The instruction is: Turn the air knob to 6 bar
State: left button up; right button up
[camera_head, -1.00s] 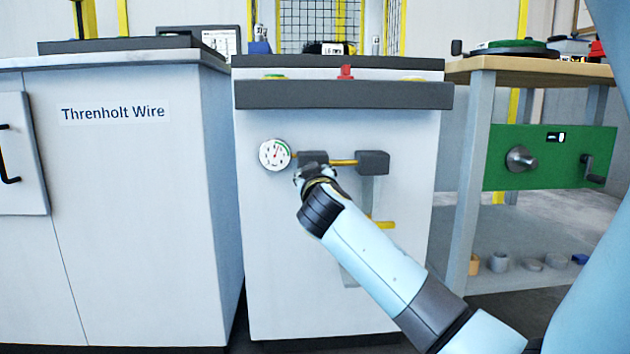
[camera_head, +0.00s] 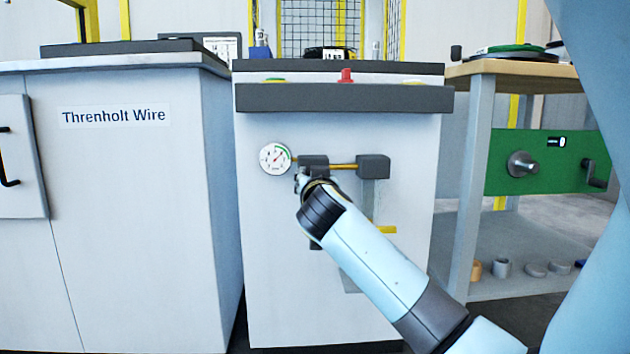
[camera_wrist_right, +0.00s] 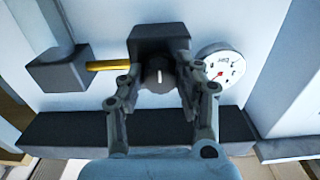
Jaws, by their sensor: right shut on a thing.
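The air knob (camera_wrist_right: 159,76) is dark and round with a white mark, under a dark regulator block (camera_wrist_right: 158,40) in the right wrist view. My right gripper (camera_wrist_right: 160,84) has a finger on each side of the knob and is shut on it. In the head view the regulator block (camera_head: 313,161) shows on the white cabinet front, with my right gripper (camera_head: 303,180) just below it, hiding the knob. The round white pressure gauge (camera_head: 276,158) is left of the block and has a green arc. It also shows in the wrist view (camera_wrist_right: 222,70) with a red needle; its numbers are too small to read.
A yellow pipe (camera_head: 343,165) joins the regulator to a second dark block (camera_head: 373,166). A dark ledge (camera_head: 345,98) juts out above, with a red button (camera_head: 346,75) over it. A workbench with a green panel (camera_head: 550,150) stands at the right. My left gripper is not in view.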

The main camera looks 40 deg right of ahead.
jog(key=shift+r, duration=0.1)
jog(key=o, duration=1.1)
jog(key=shift+w+d, duration=0.1)
jog(key=shift+o, duration=0.2)
jog(key=v, duration=1.2)
